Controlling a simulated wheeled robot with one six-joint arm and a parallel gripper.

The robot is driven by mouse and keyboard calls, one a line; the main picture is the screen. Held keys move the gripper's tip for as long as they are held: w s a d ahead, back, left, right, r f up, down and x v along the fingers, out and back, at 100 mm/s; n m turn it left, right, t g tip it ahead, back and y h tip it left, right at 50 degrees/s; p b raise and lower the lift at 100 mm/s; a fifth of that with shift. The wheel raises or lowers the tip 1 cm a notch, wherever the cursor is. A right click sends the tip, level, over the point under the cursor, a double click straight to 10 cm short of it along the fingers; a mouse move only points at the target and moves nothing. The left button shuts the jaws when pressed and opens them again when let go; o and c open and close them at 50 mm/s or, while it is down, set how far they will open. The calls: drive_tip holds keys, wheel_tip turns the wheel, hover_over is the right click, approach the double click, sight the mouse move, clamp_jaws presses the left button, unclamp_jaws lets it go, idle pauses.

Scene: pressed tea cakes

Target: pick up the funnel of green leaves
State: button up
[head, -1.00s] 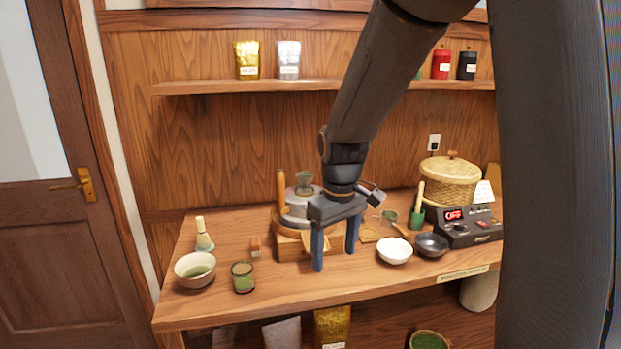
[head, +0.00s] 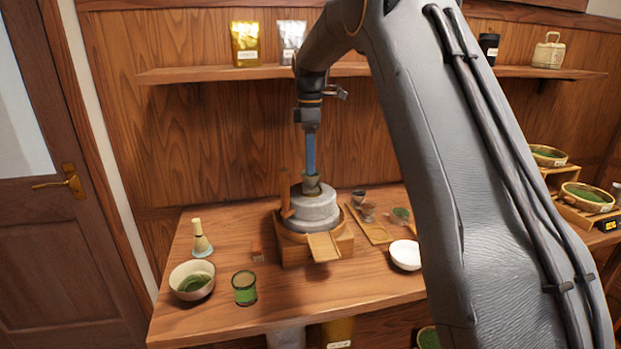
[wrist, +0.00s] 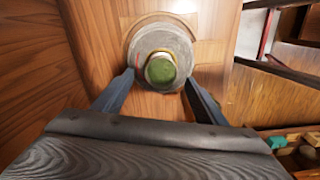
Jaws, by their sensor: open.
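The funnel (head: 312,185) stands upright on top of the grey stone mill (head: 314,208) in the head view. In the wrist view the funnel (wrist: 161,71) is seen from above, with green leaves filling its round mouth. My gripper (head: 310,172) points down just over the funnel, its blue fingers lined up one behind the other. In the wrist view my gripper (wrist: 159,77) is open, with one finger to each side of the funnel and gaps between. Whether the tips are down to the funnel's rim is hard to tell.
The mill sits on a wooden base (head: 325,247) with a handle post at its left. A bowl (head: 192,281), a green tin (head: 244,290) and a whisk (head: 201,243) stand at left. A white bowl (head: 405,255) and small cups are at right. The shelf (head: 200,75) is behind.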

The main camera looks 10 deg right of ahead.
sight(311, 182)
drive_tip(key=shift+s+f+p, duration=0.15)
drive_tip(key=shift+f+p, duration=1.35)
drive_tip(key=shift+f, duration=1.35)
drive_tip(key=c, duration=1.1)
